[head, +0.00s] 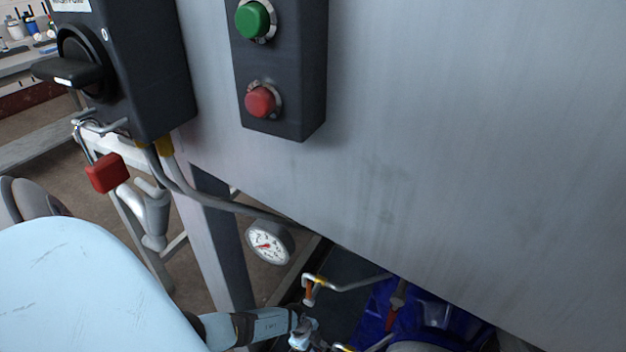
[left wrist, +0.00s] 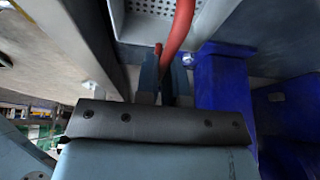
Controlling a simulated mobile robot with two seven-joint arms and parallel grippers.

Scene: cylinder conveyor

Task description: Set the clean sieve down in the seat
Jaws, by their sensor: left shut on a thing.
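In the left wrist view my left gripper (left wrist: 165,78) is shut on a red curved handle (left wrist: 180,28). The handle runs up to a grey metal piece with a perforated face (left wrist: 153,9), which looks like the sieve; only its lower part is in frame. In the head view my left gripper (head: 304,333) is at the bottom edge, left of a blue housing (head: 372,315). The sieve is hard to make out there. The seat cannot be clearly made out in either view. The blue housing also shows right of the fingers in the left wrist view (left wrist: 222,85). My right gripper is not in view.
A large grey metal panel (head: 450,130) fills the head view above the work area. A control box with green and red buttons (head: 285,70) is on it. A pressure gauge (head: 270,243), metal rods with orange-yellow ends (head: 350,284) and a frame leg (head: 215,245) crowd the gripper.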

